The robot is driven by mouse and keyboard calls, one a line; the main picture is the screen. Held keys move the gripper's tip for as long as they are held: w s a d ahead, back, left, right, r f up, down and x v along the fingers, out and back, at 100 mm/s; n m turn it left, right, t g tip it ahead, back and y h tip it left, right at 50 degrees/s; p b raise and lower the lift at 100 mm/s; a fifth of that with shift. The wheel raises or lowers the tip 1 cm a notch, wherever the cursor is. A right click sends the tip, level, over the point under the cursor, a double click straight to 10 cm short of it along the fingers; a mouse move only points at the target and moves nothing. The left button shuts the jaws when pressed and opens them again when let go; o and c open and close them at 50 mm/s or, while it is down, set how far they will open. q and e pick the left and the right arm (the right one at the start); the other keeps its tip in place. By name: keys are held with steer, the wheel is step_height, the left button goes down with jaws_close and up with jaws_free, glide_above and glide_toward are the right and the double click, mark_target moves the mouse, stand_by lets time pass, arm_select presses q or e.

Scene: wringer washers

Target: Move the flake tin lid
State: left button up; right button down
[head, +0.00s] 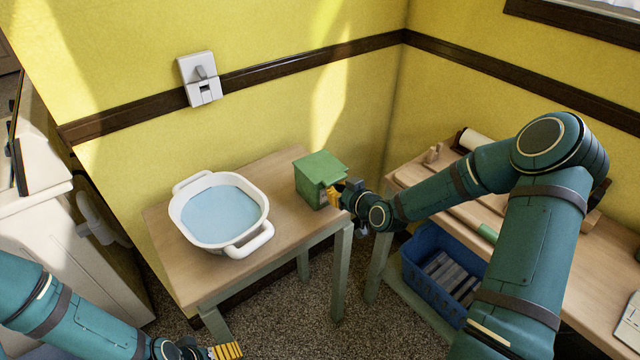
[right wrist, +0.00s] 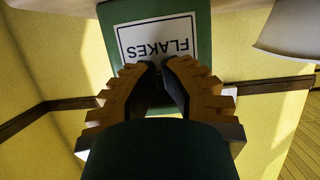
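The green flake tin (head: 311,190) stands at the back right of the small wooden table, with its green lid (head: 319,167) on top. My right gripper (head: 334,197) is at the tin's right side, just below the lid's edge. In the right wrist view the tin's white FLAKES label (right wrist: 160,45) appears upside down beyond my right gripper (right wrist: 163,64). Its fingertips are close together; whether they hold part of the lid is hidden. My left gripper (head: 226,351) is low at the bottom edge, away from the tin, its finger opening unclear.
A white basin of water (head: 245,248) stands left of the tin on the table (head: 200,284). A blue crate (head: 418,277) sits below the right-hand bench (head: 590,262). Yellow walls close off the back. A white washer (head: 45,225) stands at far left.

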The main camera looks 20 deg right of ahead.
mark_target(335, 177)
steer(key=shift+r+p, duration=0.4)
steer(key=shift+r, duration=0.4)
stand_by(0.4)
steer(key=shift+w+a+r+p, duration=0.15)
steer(key=shift+r+p, duration=0.25)
steer(key=shift+r, duration=0.4)
steer(key=shift+w+d+r+p, duration=0.1)
steer(key=shift+w+r+p, duration=0.25)
steer(key=shift+r, duration=0.5)
steer(key=shift+w+a+r+p, duration=0.1)
steer(key=shift+r+p, duration=0.35)
steer(key=shift+r, duration=0.35)
steer(key=shift+w, duration=0.1)
steer(key=shift+w+a+r+p, duration=0.1)
steer(key=shift+w+r+p, duration=0.1)
steer(key=shift+w+r, duration=0.4)
steer(key=shift+w+a+r+p, duration=0.15)
steer(key=shift+w+r, duration=0.2)
steer(key=shift+r, duration=0.4)
steer(key=shift+w+a+r+p, duration=0.1)
steer(key=shift+w+r+p, duration=0.1)
steer(key=shift+w+r, duration=0.4)
steer(key=shift+s+r, duration=0.1)
